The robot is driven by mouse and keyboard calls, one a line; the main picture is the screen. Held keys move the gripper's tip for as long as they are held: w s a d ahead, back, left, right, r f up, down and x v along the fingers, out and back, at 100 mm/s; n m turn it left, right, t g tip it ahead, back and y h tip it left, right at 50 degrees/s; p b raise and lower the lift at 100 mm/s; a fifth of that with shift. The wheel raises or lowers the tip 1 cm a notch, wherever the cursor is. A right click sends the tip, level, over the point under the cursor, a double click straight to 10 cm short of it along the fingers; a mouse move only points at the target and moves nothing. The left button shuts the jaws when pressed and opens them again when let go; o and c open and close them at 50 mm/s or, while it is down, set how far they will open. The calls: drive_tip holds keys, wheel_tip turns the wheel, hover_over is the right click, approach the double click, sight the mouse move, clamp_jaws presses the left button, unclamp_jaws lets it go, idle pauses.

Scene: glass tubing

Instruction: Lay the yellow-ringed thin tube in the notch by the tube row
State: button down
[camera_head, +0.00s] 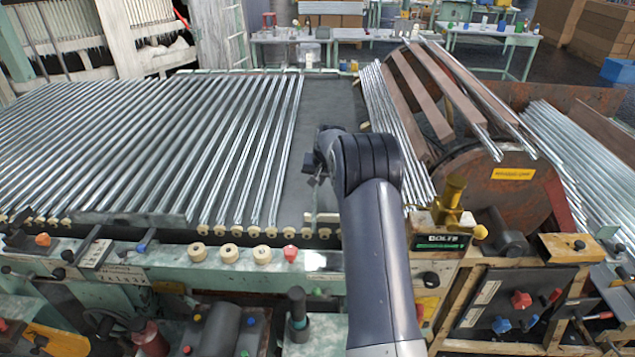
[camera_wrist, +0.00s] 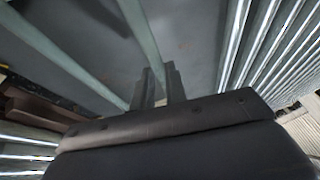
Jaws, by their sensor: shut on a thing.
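My gripper (camera_head: 322,165) is over the dark bare strip of the bed, just right of the tube row (camera_head: 245,140). In the wrist view its two fingers (camera_wrist: 158,88) are shut on a thin grey-green tube (camera_wrist: 141,38), which runs from between them to the top edge. No yellow ring shows on this tube; the wrist housing hides its near part. In the head view my arm hides most of the grip and I cannot pick out the held tube. I cannot make out the notch for certain. The tube row also shows at the right in the wrist view (camera_wrist: 262,45).
A dark bare strip (camera_head: 328,110) lies between the row and another tube bundle (camera_head: 392,130). A rusty drum (camera_head: 500,190) with tubes across it stands at the right. Cream rollers (camera_head: 228,252) line the front edge. A yellow fitting (camera_head: 452,195) stands right of my arm.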

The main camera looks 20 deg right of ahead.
drive_tip(key=shift+f, duration=0.9)
drive_tip(key=shift+f+b, duration=0.3)
drive_tip(key=shift+f, duration=0.1)
drive_tip(key=c, duration=1.4)
unclamp_jaws()
drive_tip(key=shift+c, duration=0.2)
drive_tip(key=shift+r+p, duration=0.55)
drive_tip(key=shift+r, duration=0.05)
drive_tip(key=b+v, duration=0.3)
drive_tip(key=v, duration=0.8)
drive_tip(key=shift+s+r, duration=0.25)
drive_tip(key=shift+r, duration=0.05)
drive_tip(key=shift+f, duration=0.1)
